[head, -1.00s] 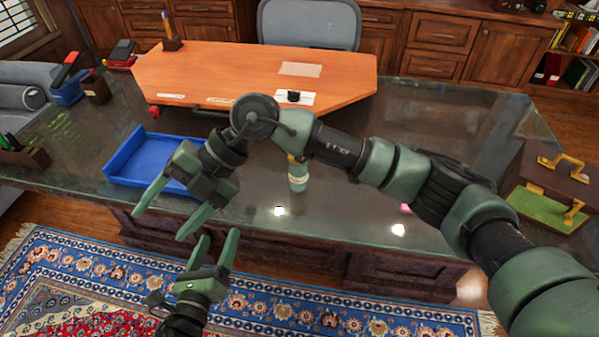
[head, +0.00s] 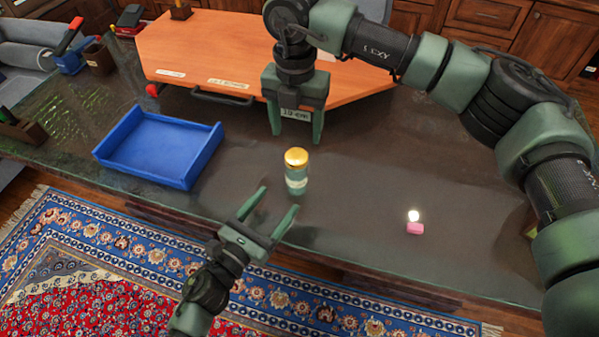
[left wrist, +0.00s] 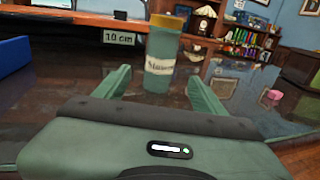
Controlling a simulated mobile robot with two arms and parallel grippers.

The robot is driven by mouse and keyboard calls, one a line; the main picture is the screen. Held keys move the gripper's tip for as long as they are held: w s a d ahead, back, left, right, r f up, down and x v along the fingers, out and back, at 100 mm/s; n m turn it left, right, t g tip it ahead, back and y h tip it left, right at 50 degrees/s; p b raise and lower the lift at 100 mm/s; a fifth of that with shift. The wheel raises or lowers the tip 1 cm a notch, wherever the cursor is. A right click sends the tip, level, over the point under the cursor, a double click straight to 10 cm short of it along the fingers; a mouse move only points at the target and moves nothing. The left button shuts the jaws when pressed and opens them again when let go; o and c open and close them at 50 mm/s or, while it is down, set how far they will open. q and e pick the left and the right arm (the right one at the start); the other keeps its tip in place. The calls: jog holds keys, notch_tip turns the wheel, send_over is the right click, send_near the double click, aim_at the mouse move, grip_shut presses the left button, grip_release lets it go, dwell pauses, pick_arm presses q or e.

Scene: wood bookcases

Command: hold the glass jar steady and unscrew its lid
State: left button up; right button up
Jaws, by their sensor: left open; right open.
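The glass jar (head: 297,184) stands upright on the dark glossy desk, greenish with a pale label. Its gold lid (head: 296,157) is on top. In the left wrist view the jar (left wrist: 159,58) stands beyond and between my left fingertips, its label partly readable. My left gripper (head: 279,198) is open and empty, just short of the jar at its lower left, its fingers pointing toward it. My right gripper (head: 297,140) is open, fingers pointing down, above and behind the jar; I see nothing between its fingers.
A blue tray (head: 160,148) lies left of the jar. A small pink block (head: 415,228) lies to the right. The desk's front edge runs below, above a patterned rug (head: 100,260). Desk around the jar is clear.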

aim_at(292, 183)
pick_arm(q)
jog(key=x, duration=1)
jog(key=shift+w, duration=0.15)
grip_shut()
